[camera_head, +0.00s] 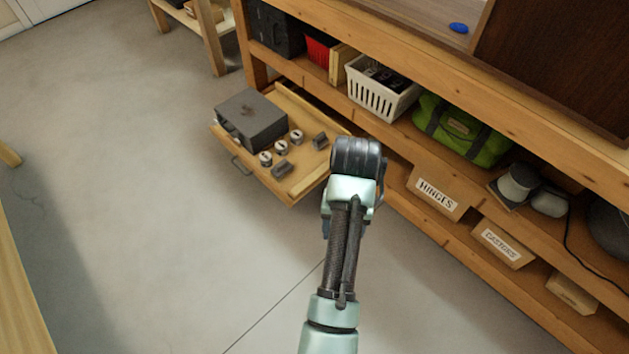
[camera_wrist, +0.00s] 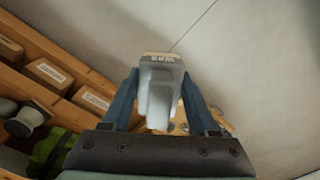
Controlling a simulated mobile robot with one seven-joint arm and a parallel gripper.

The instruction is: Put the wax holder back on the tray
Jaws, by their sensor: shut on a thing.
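The wax holder (camera_wrist: 160,95) is a light grey block with a dark-lettered label on its end, seen in the wrist view. My gripper (camera_wrist: 160,82) is shut on it, one blue finger on each side. In the head view my wrist and arm hide the gripper's grip and the holder. The tray (camera_head: 306,182) is a pulled-out wooden tray at the lower shelf, left of my wrist. It bears a grey case, small round metal pieces and small grey blocks. The held holder is apart from these.
The grey case (camera_head: 252,120) fills the tray's left part. The workbench (camera_head: 540,120) overhangs the shelf. Open floor lies left and in front.

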